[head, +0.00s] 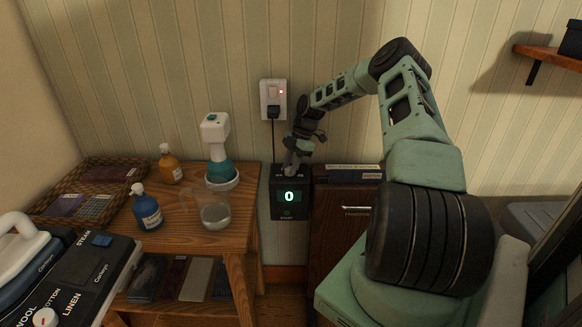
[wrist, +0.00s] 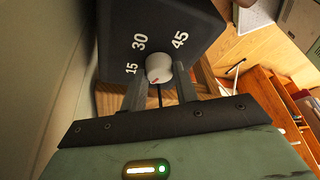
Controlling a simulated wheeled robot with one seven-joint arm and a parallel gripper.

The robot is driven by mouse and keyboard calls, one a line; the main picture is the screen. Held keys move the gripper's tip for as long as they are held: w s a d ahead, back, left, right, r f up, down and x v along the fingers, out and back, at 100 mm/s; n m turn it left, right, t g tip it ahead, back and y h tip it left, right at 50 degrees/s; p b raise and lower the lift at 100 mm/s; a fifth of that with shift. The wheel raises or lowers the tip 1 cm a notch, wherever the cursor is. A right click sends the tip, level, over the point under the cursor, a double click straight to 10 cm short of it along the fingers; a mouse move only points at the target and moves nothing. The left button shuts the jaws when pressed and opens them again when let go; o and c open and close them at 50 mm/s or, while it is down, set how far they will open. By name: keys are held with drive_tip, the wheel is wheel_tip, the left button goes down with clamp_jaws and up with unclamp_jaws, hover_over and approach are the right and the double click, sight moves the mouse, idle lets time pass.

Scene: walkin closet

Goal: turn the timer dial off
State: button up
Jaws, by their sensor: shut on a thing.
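The timer (head: 290,213) is a black box between the wooden table and the dark cabinet. Its green front display reads 0. In the wrist view, the timer's dark top face (wrist: 165,22) carries the marks 15, 30 and 45. In the head view, my gripper (head: 291,168) points down onto the top of the timer and hides the dial.
A wall outlet (head: 273,98) with a plugged-in black cord is above the timer. The table (head: 185,235) at left holds a white-and-teal dispenser (head: 217,150), an amber bottle (head: 170,165), a blue bottle (head: 146,208) and a clear pitcher (head: 214,212). The cabinet (head: 340,225) stands close at right.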

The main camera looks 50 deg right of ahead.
drive_tip(key=shift+f, duration=0.1)
idle(0.5)
drive_tip(key=o, duration=1)
drive_tip(key=shift+c, duration=0.2)
